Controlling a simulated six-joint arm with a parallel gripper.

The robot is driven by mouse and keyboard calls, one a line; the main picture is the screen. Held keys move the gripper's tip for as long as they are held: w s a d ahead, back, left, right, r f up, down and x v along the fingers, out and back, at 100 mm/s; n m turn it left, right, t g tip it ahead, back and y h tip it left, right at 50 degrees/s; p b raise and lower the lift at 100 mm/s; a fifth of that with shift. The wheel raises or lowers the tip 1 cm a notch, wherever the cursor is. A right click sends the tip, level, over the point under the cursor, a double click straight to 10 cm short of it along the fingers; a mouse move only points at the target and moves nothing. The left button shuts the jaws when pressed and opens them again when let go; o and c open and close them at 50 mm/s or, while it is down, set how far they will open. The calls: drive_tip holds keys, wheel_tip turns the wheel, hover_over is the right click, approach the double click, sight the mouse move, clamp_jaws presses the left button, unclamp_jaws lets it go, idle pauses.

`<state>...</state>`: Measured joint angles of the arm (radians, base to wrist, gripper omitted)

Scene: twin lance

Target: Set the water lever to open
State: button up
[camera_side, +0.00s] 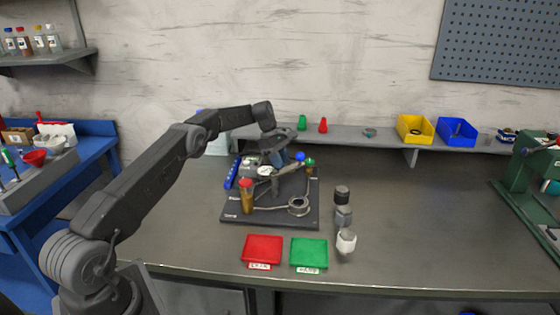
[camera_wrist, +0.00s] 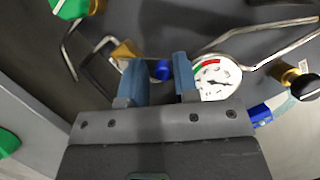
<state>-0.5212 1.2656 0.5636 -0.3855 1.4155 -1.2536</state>
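My gripper (camera_side: 284,157) hangs over the back of a dark board (camera_side: 232,215) that carries pipes and fittings. In the wrist view my gripper (camera_wrist: 158,64) has its two blue fingers apart. A small blue knob (camera_wrist: 162,70) shows in the gap between them; I cannot tell whether they touch it. A blue knob (camera_side: 300,156) also shows just right of the gripper in the side view. It looks like the water lever's end, but no readable label confirms this. The lever's angle is unclear, partly hidden by the gripper. A brass fitting (camera_wrist: 125,51) lies beside the left finger.
A round gauge (camera_wrist: 216,77) is close to the right finger. A red-capped brass valve (camera_side: 247,197) and a green knob (camera_side: 310,161) stand on the board. Red (camera_side: 262,248) and green (camera_side: 309,253) trays lie in front.

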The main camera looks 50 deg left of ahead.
drive_tip(key=shift+s+f, duration=0.1)
drive_tip(key=shift+s, duration=0.1)
drive_tip(key=shift+c, duration=0.8)
drive_tip(key=shift+o, duration=0.8)
drive_tip(key=shift+r+m, duration=0.5)
drive_tip(key=shift+r, duration=0.05)
drive_tip(key=s+d+r+m+t+y, duration=0.1)
drive_tip(key=s+r+m+t+y, duration=0.15)
drive_tip(key=r+m, duration=0.45)
drive_tip(key=s+d+r+m+t+y, duration=0.1)
drive_tip(key=s+r+m+y, duration=0.3)
drive_tip(key=m, duration=0.6)
drive_tip(key=shift+h, duration=0.45)
drive_tip(key=x, duration=0.9)
drive_tip(key=w+x, duration=0.1)
drive_tip(key=x, duration=0.3)
drive_tip(key=shift+w+f, duration=0.1)
